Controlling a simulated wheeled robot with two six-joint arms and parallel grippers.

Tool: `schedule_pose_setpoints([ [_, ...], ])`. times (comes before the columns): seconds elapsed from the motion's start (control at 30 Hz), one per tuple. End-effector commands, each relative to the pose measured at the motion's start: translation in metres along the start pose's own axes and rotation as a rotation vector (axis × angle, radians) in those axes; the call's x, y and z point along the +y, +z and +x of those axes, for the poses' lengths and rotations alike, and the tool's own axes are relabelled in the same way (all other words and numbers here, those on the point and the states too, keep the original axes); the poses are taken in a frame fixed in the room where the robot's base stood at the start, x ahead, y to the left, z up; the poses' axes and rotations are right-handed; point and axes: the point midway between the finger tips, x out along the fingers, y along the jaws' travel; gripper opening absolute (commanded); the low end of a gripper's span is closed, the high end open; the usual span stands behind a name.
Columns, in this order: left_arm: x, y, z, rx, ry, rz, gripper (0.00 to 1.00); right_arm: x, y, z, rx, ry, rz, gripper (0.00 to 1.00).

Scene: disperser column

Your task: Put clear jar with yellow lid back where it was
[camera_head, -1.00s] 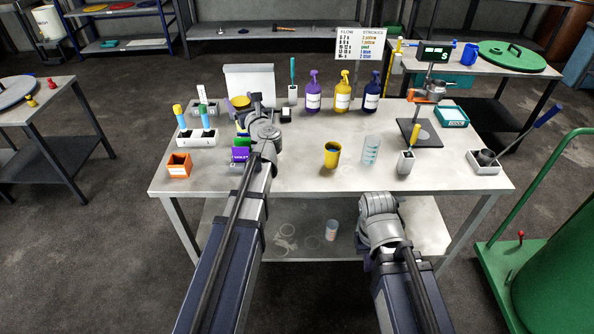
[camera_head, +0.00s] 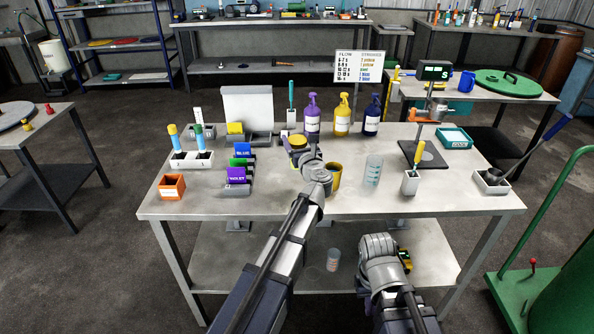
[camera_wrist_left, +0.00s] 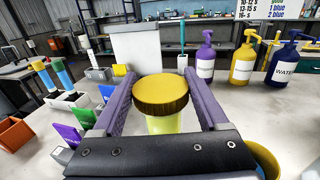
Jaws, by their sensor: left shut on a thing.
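The clear jar with a yellow lid (camera_wrist_left: 162,98) is between the purple fingers of my left gripper (camera_wrist_left: 160,105) in the left wrist view, with yellowish contents below the lid. In the head view the lid (camera_head: 298,142) shows just beyond my left gripper (camera_head: 301,155), above the back middle of the table. The jar is upright; its base is hidden, so I cannot tell whether it touches the table. My right gripper (camera_head: 383,262) is low in front of the table; its fingers are hidden.
Card holders with blue, green and purple labels (camera_head: 238,175) stand left of the jar. A yellow cup (camera_head: 334,178) is close on the right, with a clear beaker (camera_head: 373,170) beyond. Purple, yellow and dark blue pump bottles (camera_head: 342,115) stand behind. The front tabletop is bare.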

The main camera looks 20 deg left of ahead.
Motion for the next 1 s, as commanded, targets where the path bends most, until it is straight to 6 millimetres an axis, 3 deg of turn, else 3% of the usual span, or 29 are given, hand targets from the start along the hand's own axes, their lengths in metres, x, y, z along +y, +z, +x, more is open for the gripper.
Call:
schedule_pose_setpoints([
  [0.03, 0.0, -0.017, 0.0, 0.0, 0.0, 0.0, 0.0, -0.002, -0.001, 0.017, 0.0, 0.0, 0.0, 0.0],
  [0.2, 0.0, -0.038, 0.0, 0.0, 0.0, 0.0, 0.0, -0.004, -0.002, 0.038, 0.0, 0.0, -0.001, 0.0],
  [0.47, 0.0, -0.041, 0.0, 0.0, 0.0, 0.0, 0.0, -0.004, -0.002, 0.041, 0.0, 0.0, -0.001, 0.0],
  [0.8, 0.0, -0.077, 0.0, 0.0, 0.0, 0.0, 0.0, -0.007, -0.004, 0.077, 0.0, 0.0, -0.001, 0.0],
  [1.0, 0.0, -0.075, 0.0, 0.0, 0.0, 0.0, 0.0, -0.007, -0.004, 0.074, 0.0, 0.0, -0.001, 0.0],
])
